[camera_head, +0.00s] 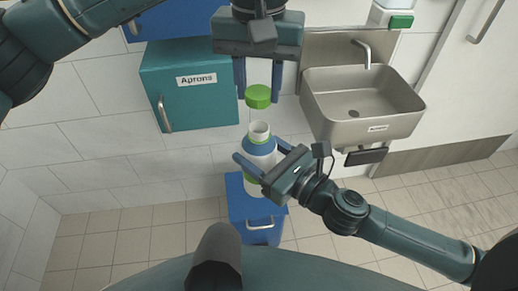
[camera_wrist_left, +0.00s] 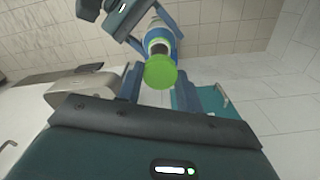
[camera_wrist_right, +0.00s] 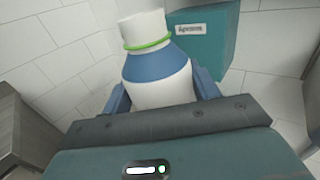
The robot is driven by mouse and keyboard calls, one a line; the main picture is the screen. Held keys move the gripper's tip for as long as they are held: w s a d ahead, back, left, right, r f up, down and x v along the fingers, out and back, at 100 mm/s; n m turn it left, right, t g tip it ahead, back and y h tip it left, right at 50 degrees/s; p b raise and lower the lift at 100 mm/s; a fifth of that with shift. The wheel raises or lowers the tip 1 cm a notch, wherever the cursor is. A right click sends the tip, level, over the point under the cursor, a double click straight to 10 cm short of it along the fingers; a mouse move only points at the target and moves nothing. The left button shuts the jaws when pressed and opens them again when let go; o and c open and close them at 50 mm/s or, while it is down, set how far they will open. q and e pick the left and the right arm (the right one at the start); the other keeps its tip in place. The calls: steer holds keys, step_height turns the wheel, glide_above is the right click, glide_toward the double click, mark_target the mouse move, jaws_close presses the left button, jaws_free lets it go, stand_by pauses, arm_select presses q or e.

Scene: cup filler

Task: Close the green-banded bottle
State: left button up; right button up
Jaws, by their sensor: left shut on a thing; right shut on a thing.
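The white bottle (camera_head: 262,150) has a blue shoulder and a green band at its neck; its neck opening is bare in the head view. My right gripper (camera_head: 262,169) is shut around the bottle's body and holds it upright or nearly so. In the right wrist view the bottle (camera_wrist_right: 155,75) stands between the fingers. My left gripper (camera_head: 258,92) is shut on a green cap (camera_head: 258,96) and holds it just above the bottle's neck, apart from it in the head view. The cap also shows in the left wrist view (camera_wrist_left: 160,72), in front of the bottle.
A teal cabinet labelled Aprons (camera_head: 190,105) hangs on the tiled wall to the left. A steel sink (camera_head: 385,105) with a tap is at the right. A blue bin (camera_head: 237,205) stands below the bottle. A dispenser (camera_head: 398,20) is at the top right.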

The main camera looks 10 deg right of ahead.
mark_target(259, 127)
stand_by(0.4)
arm_select(q)
steer(key=shift+f, duration=2)
steer(key=shift+f, duration=0.85)
steer(key=shift+f, duration=0.55)
arm_select(e)
jaws_close()
arm_select(q)
steer(key=m, duration=0.4)
steer(key=shift+m, duration=0.4)
steer(key=m, duration=0.5)
